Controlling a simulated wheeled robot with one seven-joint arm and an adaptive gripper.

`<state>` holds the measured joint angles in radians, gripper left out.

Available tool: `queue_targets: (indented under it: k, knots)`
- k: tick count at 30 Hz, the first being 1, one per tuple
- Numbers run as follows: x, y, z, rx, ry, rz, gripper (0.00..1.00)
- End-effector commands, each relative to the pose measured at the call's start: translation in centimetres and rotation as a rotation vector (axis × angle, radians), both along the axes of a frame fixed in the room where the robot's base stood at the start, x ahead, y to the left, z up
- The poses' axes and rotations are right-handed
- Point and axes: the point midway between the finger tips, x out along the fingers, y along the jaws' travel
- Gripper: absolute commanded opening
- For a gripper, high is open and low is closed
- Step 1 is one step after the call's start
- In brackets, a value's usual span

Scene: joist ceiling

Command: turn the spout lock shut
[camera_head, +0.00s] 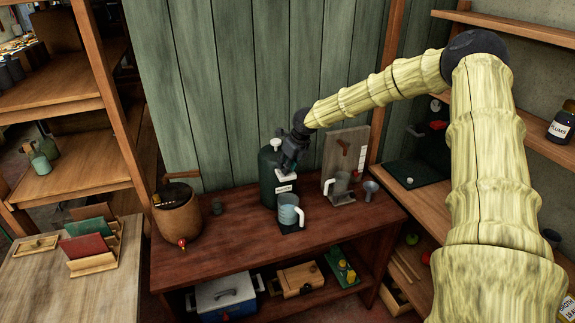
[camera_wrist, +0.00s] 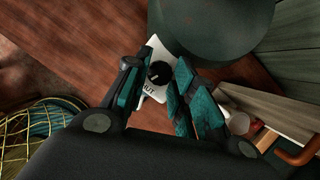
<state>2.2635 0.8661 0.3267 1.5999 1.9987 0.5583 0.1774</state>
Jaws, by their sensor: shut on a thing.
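A dark green canister (camera_head: 268,170) stands on the red-brown bench, and its rounded body also shows in the wrist view (camera_wrist: 215,25). The spout lock is a small black knob (camera_wrist: 158,73) on a white plate (camera_wrist: 157,52) with lettering, partly hidden by a finger; the last letters look like "UT". My gripper (camera_head: 284,168) is at the front of the canister. In the wrist view its teal-padded fingers (camera_wrist: 158,80) stand on either side of the knob, shut on it. The exact contact is hard to see. A pale blue jug (camera_head: 289,212) stands below, in front of the canister.
A wooden keg (camera_head: 178,213) with a red tap stands at the left of the bench. The bench between keg and canister is mostly clear.

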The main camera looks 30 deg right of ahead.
Motion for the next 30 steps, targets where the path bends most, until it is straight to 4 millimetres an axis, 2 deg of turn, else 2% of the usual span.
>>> queue_targets:
  k: [2,3,6,7,20,30]
  knots:
    - [0.1,-0.1,0.1,-0.001,-0.002,-0.001,0.02]
    - [0.1,-0.1,0.1,-0.001,-0.003,-0.001,0.27]
    - [0.1,-0.1,0.1,-0.001,-0.002,-0.001,0.46]
    - [0.1,-0.1,0.1,-0.001,-0.002,-0.001,0.47]
    - [-0.1,-0.1,0.6,0.0,-0.002,-0.001,0.47]
    - [-1.7,-0.4,4.5,0.002,-0.004,-0.003,0.47]
